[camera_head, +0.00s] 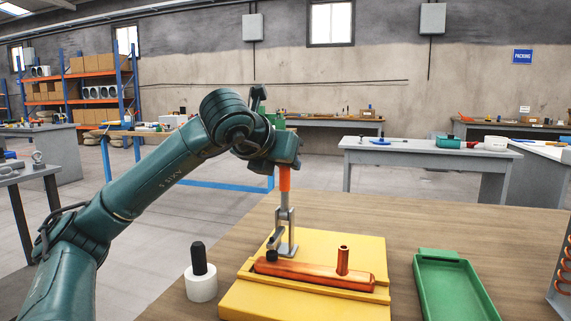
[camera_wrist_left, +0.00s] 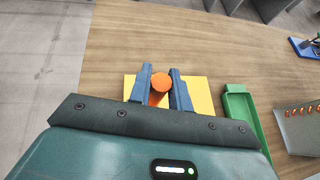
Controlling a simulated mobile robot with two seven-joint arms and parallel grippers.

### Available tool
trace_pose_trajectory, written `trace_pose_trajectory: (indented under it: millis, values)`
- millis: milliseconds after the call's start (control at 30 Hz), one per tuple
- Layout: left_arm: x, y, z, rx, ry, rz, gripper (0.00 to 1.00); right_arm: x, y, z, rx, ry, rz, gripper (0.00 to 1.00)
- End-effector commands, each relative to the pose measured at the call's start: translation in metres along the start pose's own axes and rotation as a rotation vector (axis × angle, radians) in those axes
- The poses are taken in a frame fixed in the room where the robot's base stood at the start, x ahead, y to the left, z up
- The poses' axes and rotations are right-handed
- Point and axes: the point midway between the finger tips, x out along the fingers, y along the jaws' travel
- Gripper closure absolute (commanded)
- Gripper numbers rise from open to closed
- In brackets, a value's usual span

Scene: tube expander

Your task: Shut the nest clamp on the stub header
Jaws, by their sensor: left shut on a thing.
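The orange stub header (camera_head: 312,273) lies in a groove of the yellow nest block (camera_head: 349,249), its short stub (camera_head: 343,260) pointing up. The grey nest clamp (camera_head: 285,227) stands at the back left of the block, its orange-topped handle (camera_head: 285,180) upright. A black tip (camera_head: 271,255) of the clamp is at the header's left end; I cannot tell whether it presses on it. My left gripper (camera_wrist_left: 161,88) is shut on the orange handle, seen end-on in the left wrist view (camera_wrist_left: 161,81). My right gripper is not in view.
A white cylinder with a black pin (camera_head: 201,284) stands left of the block. A green tray (camera_head: 462,287) lies to the right, with a grey holder of orange coils (camera_head: 564,262) beyond it. The wooden table (camera_head: 430,222) is clear behind the block.

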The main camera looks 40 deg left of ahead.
Motion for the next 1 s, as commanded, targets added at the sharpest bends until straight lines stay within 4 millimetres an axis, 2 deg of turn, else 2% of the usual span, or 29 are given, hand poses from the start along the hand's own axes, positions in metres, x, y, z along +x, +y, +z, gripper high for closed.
trace_pose_trajectory:
  millis: [100, 133, 400, 633, 733, 867, 1000]
  values:
    - [-0.001, 0.0, 0.001, 0.002, -0.003, 0.0, 1.0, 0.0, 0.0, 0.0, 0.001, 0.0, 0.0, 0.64]
    - [-0.001, 0.0, 0.001, 0.002, -0.002, -0.001, 0.79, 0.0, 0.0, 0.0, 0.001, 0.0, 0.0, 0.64]
    - [0.0, 0.0, 0.0, 0.001, 0.0, -0.001, 0.59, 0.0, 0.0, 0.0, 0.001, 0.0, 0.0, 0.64]
    - [-0.001, 0.0, 0.0, 0.001, 0.001, -0.001, 0.59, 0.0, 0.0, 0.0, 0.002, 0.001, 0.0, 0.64]
    - [-0.008, 0.0, 0.001, 0.001, 0.0, 0.0, 0.59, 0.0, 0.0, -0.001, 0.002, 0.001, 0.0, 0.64]
    - [-0.029, 0.0, 0.001, 0.003, -0.002, 0.0, 0.59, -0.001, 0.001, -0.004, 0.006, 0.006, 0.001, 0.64]
    - [-0.062, 0.0, 0.002, 0.002, -0.004, 0.0, 0.59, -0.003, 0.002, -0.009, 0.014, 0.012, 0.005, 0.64]
